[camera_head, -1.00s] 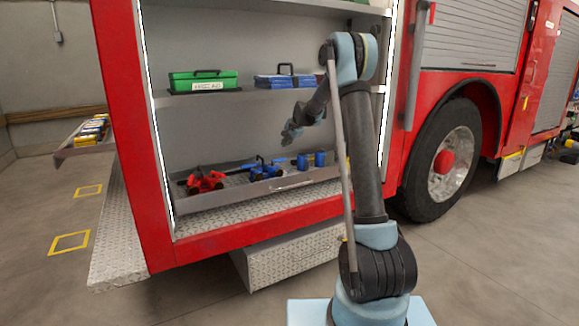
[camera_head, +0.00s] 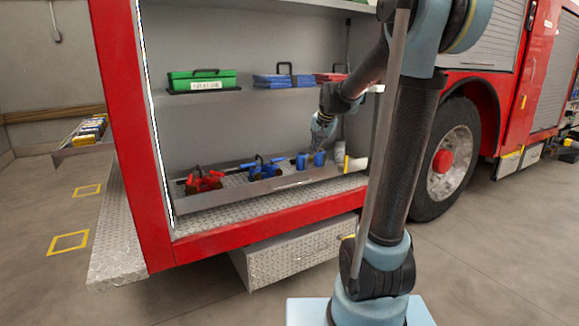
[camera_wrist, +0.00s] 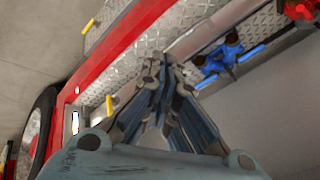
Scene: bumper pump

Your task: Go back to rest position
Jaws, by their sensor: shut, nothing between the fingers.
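My gripper (camera_head: 318,146) is in front of the open compartment of the red truck, near the blue cylinders (camera_head: 311,160) in the lower tray. In the wrist view its fingers (camera_wrist: 163,75) are together with nothing held. A red pump-like tool (camera_head: 205,181) and a blue one (camera_head: 265,169) stand in the same tray, left of the cylinders. The blue tool also shows in the wrist view (camera_wrist: 228,55). Part of the compartment's right side is hidden behind my arm.
A green case (camera_head: 203,81), a blue case (camera_head: 285,80) and a partly hidden red case (camera_head: 331,77) are on the shelf above. The red door frame (camera_head: 128,125) bounds the left. A wheel (camera_head: 447,155) stands to the right.

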